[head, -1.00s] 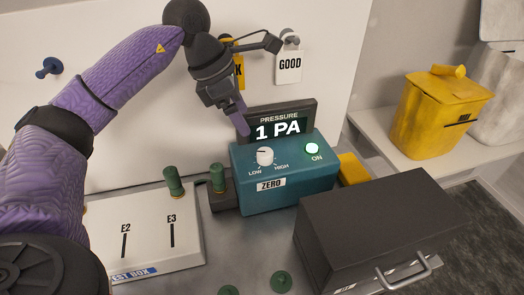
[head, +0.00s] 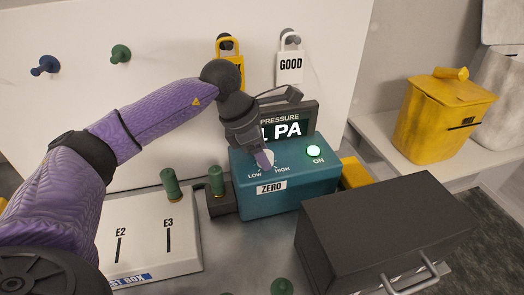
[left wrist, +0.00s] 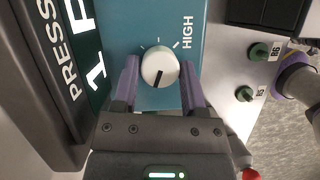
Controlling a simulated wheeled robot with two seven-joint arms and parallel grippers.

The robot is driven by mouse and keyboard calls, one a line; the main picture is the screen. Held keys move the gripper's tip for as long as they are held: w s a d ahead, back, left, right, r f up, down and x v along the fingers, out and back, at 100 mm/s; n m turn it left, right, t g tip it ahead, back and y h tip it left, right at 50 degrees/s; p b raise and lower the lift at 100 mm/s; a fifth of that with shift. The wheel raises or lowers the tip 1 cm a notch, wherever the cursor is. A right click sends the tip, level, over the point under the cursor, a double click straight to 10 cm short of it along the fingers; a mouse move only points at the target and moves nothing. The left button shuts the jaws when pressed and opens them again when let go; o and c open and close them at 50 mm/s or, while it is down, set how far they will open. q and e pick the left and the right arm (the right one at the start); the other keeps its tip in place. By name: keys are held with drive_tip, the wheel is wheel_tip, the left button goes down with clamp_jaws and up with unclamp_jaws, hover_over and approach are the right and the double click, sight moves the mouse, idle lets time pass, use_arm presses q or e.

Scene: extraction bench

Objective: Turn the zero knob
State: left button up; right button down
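The zero knob (left wrist: 160,67) is a white round dial with a dark pointer line, on a teal pressure box (head: 305,184) labelled ZERO. In the left wrist view it sits between the two purple fingers of my left gripper (left wrist: 160,72). The fingers are spread, one on each side of the knob; whether they touch it I cannot tell. In the head view my left gripper (head: 264,159) reaches down to the box front and hides most of the knob. The display (head: 288,130) above reads 1 PA, partly covered by the gripper. My right gripper is not seen.
A white test box (head: 145,235) with slots E2 and E3 stands to the left. A dark box with a handle (head: 385,225) stands close in front on the right. A yellow bin (head: 440,115) is farther right.

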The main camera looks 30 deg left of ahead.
use_arm(q)
clamp_jaws()
drive_tip(key=shift+r+n+y+p, duration=0.15)
drive_tip(key=shift+n+y+p, duration=0.2)
drive_tip(key=shift+n, duration=0.55)
drive_tip(key=shift+n+t, duration=0.4)
drive_tip(key=shift+o, duration=2.4)
unclamp_jaws()
drive_tip(key=p+v, duration=0.2)
drive_tip(key=v, duration=0.7)
drive_tip(key=shift+r, duration=0.35)
drive_tip(key=shift+s, duration=0.15)
